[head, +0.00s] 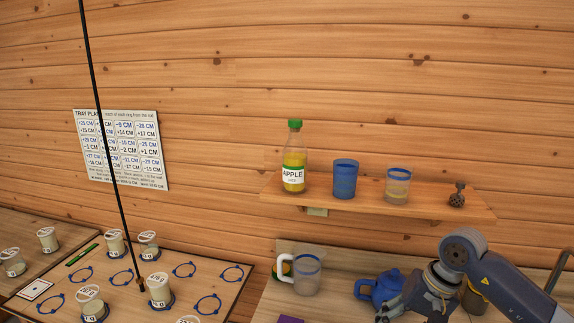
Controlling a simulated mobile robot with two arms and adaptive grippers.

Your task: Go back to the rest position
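My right arm comes in from the right edge, its wrist bent down over the counter. My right gripper (425,301) is at the lower right, pointing down, beside and partly in front of a blue teapot (381,288). Its fingertips are not clear, so I cannot tell whether it is open or holds anything. My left gripper and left arm are out of view.
A wall shelf (340,201) holds an apple juice bottle (294,160), a blue cup (345,179) and a banded glass (398,186). A glass mug (306,273) stands on the counter. A board (205,297) with rings and several jars is left. A thin black rod (105,140) crosses above.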

